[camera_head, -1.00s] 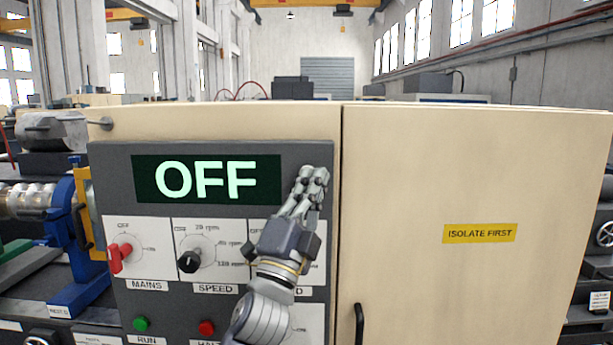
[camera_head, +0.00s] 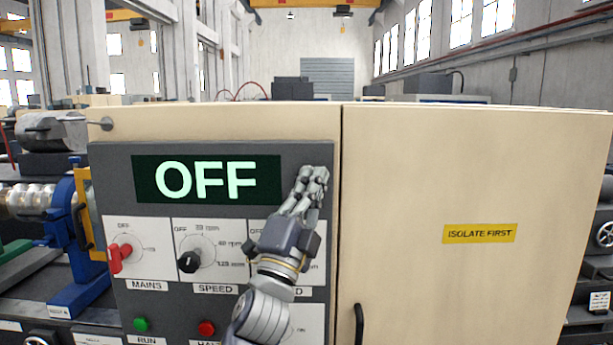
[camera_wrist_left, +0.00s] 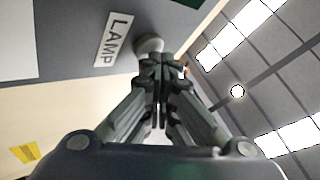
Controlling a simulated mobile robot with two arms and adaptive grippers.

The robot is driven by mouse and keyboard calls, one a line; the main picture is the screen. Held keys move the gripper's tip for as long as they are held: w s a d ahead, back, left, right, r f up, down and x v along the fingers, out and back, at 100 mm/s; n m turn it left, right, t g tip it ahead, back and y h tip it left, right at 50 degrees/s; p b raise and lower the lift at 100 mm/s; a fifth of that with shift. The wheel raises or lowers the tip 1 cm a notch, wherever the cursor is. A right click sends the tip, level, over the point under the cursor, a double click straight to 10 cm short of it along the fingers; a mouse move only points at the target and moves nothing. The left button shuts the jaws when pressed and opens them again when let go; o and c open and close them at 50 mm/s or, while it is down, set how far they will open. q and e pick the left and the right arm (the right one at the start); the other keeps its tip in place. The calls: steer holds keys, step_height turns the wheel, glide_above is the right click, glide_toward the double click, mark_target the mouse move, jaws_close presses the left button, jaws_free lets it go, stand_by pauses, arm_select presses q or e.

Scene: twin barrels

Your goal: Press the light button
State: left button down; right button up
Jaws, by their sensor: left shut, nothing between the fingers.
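The lamp button (camera_wrist_left: 150,44) is a pale round knob beside the LAMP label (camera_wrist_left: 115,40) on the grey panel, in the left wrist view. In the head view it is hidden behind my left gripper (camera_head: 312,174). That gripper is shut and empty, its fingertips at the panel's upper right, just right of the OFF display (camera_head: 207,179). In the left wrist view the closed fingertips (camera_wrist_left: 162,64) overlap the edge of the button. I cannot tell whether they touch it. My right gripper is not in view.
The panel has a red MAINS knob (camera_head: 121,256), a black SPEED knob (camera_head: 189,262), a green RUN button (camera_head: 141,324) and a red button (camera_head: 206,328). My left arm covers its lower right. A beige cabinet door (camera_head: 450,180) with a black handle (camera_head: 359,325) stands to the right.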

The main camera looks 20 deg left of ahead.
arm_select(q)
steer(key=shift+s, duration=0.25)
steer(key=s+d+p, duration=0.1)
steer(key=s, duration=0.5)
steer(key=shift+d, duration=0.4)
steer(key=shift+f, duration=0.15)
